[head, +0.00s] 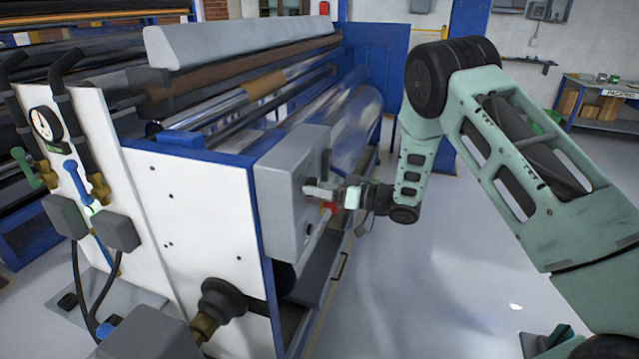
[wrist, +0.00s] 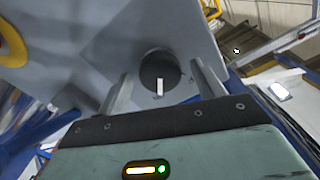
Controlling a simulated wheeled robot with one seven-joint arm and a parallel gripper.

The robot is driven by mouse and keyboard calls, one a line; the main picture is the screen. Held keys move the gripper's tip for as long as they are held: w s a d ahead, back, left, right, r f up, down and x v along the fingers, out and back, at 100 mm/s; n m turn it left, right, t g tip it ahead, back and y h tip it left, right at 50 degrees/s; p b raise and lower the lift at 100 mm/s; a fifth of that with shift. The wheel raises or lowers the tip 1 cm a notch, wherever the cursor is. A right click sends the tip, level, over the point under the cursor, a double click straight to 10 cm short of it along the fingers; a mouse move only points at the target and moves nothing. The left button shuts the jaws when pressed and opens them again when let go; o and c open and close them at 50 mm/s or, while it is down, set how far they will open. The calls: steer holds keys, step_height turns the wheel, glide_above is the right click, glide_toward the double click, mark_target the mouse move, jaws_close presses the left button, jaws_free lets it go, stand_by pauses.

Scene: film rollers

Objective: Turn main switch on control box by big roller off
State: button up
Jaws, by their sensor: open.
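The grey control box (head: 283,195) is fixed to the near end of the big roller machine. My gripper (head: 312,190) is at the box's right-hand face, with its fingers pointing at it. In the wrist view, a dark round knob (wrist: 160,66) with a white mark lies between the two open fingers of my gripper (wrist: 162,72). It looks like the switch, but I see no label. The fingers stand on either side of it; I cannot tell whether they touch it. A yellow ring (wrist: 10,42) shows at the upper left. A red part (head: 329,207) shows just below my gripper.
The big roller (head: 345,125) runs back behind the box. A blue-framed bench (head: 600,122) stands at the far right.

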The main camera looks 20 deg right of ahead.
steer(key=shift+w+a, duration=0.1)
steer(key=shift+a, duration=0.1)
steer(key=c, duration=1)
